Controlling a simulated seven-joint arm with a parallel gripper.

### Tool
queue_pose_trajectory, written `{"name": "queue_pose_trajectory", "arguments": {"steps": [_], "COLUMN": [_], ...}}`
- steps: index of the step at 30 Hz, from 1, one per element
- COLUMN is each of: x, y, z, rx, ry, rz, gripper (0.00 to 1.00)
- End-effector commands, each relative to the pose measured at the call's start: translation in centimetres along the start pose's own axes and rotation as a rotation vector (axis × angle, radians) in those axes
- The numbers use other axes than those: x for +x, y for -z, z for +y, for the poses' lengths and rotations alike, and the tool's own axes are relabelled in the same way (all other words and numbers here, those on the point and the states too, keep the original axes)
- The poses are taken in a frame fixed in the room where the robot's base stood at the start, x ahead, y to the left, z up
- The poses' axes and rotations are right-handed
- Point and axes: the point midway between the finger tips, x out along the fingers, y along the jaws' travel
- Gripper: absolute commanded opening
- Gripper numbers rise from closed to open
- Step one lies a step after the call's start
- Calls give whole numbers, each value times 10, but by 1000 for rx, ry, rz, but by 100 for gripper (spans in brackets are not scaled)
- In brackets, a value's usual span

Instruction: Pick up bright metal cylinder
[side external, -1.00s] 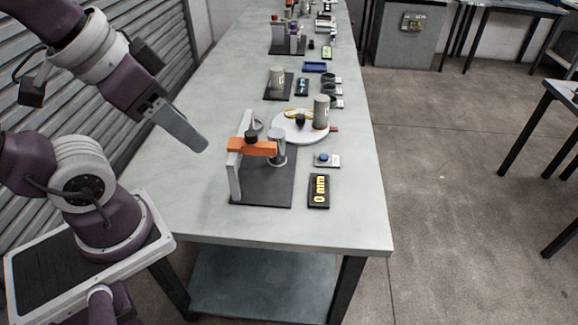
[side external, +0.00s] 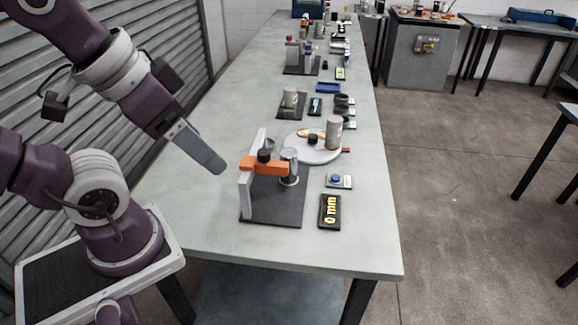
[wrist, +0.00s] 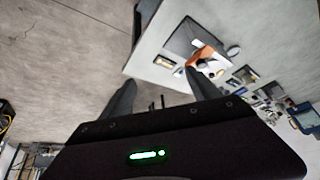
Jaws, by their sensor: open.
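The bright metal cylinder (side external: 289,168) stands upright on a dark base plate (side external: 275,210) in the side view, beside a small stand with a grey upright plate (side external: 246,188) and an orange arm (side external: 264,167). The orange arm reaches to the cylinder; I cannot tell whether it grips it. My gripper (side external: 217,168) is above the table, left of the stand and apart from it. In the wrist view my two fingers are spread with nothing between them. The stand with its orange part (wrist: 198,57) shows there beyond one finger; the cylinder is too small to make out surely.
A round white plate (side external: 300,153) with a taller grey cylinder (side external: 334,133) stands just behind. A blue button box (side external: 338,181) and a "0 mm" display (side external: 330,211) lie to the right. More stations line the table further back. The table's front left is clear.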

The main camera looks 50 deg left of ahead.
Motion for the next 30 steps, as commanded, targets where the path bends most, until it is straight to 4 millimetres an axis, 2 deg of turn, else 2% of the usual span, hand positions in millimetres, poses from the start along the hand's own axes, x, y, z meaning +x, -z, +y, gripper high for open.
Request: {"name": "queue_pose_trajectory", "arguments": {"steps": [5,8,10,12,14,15,17,18,21,24,27,30], "x": [1,11,30,60,94,119,162,192,262,312,335,347], "y": [5,35,71,107,132,146,160,165,164,153,145,140], "z": [-1,-8,-20,-36,-53,-66,-87,-102,-134,-155,-164,-166], "rx": [16,126,267,425,559,647,776,860,1042,1169,1230,1251], "ry": [4,19,26,16,-8,-30,-73,-106,-196,-266,-303,-314], "rz": [-7,-60,-122,-188,-244,-278,-325,-352,-400,-418,-422,-422], "gripper": [71,71,71,71,71,71,71,71,71,71,71,71]}}
